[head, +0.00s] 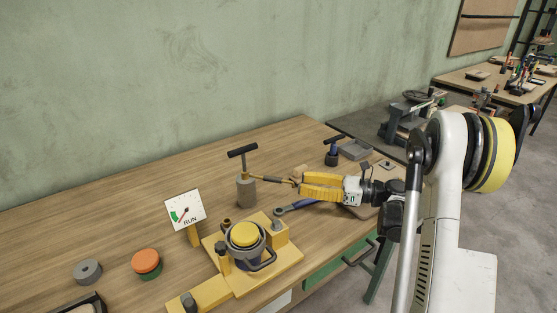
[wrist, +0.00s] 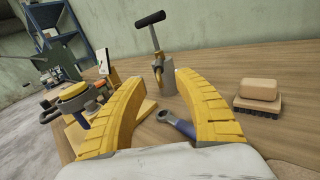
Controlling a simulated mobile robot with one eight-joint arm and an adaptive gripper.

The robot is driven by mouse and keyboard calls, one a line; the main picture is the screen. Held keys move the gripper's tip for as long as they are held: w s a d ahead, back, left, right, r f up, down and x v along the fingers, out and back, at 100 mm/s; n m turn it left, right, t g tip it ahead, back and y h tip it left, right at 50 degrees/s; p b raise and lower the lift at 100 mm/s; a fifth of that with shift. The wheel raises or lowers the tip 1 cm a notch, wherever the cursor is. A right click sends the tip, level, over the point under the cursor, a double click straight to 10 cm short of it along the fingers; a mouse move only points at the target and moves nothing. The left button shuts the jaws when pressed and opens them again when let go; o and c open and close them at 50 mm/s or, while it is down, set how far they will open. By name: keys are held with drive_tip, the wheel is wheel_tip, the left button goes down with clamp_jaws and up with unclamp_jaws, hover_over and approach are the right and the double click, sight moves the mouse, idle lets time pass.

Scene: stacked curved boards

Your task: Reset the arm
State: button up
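My gripper (head: 301,186) reaches in over the wooden workbench (head: 120,213) from the right. In the wrist view its two yellow fingers (wrist: 161,84) stand apart, with nothing held between them. Beyond the fingertips stands a grey cylinder (head: 246,191) with a black T-handle (head: 242,151); it also shows in the wrist view (wrist: 168,80). A blue-handled wrench (head: 307,204) lies on the bench beside and below the fingers, partly covered by them in the wrist view (wrist: 176,122).
A yellow fixture (head: 277,262) with a round yellow-topped part (head: 244,234) stands in front. A RUN gauge (head: 185,210), an orange-topped puck (head: 146,262) and a grey ring (head: 88,271) are to the left. A wooden-backed brush (wrist: 259,97) lies right of the fingers. The back-left bench is clear.

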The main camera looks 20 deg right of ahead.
drive_tip(key=w+d+r+m+t+h, duration=0.1)
drive_tip(key=w+r+m+t+h, duration=0.2)
drive_tip(key=r+m+t+h, duration=0.7)
drive_tip(key=w+d+r+m+t+h, duration=0.1)
drive_tip(key=w+r+m+t+h, duration=0.15)
drive_tip(key=r+m, duration=1.3)
drive_tip(key=s+a+f+m+g+h, duration=0.1)
drive_tip(key=s+a+f+m+g, duration=0.3)
drive_tip(key=s+f+m, duration=0.3)
drive_tip(key=s+a+f+m+g+h, duration=0.1)
drive_tip(key=s+a+f+m+g, duration=0.2)
drive_tip(key=s, duration=1)
drive_tip(key=s+a+f+m+g+h, duration=0.1)
drive_tip(key=s+a+f+m+g, duration=0.3)
drive_tip(key=s+f+m+g, duration=0.3)
drive_tip(key=s+f+m, duration=0.4)
drive_tip(key=shift+a+f+g, duration=0.3)
drive_tip(key=shift+a+g, duration=0.05)
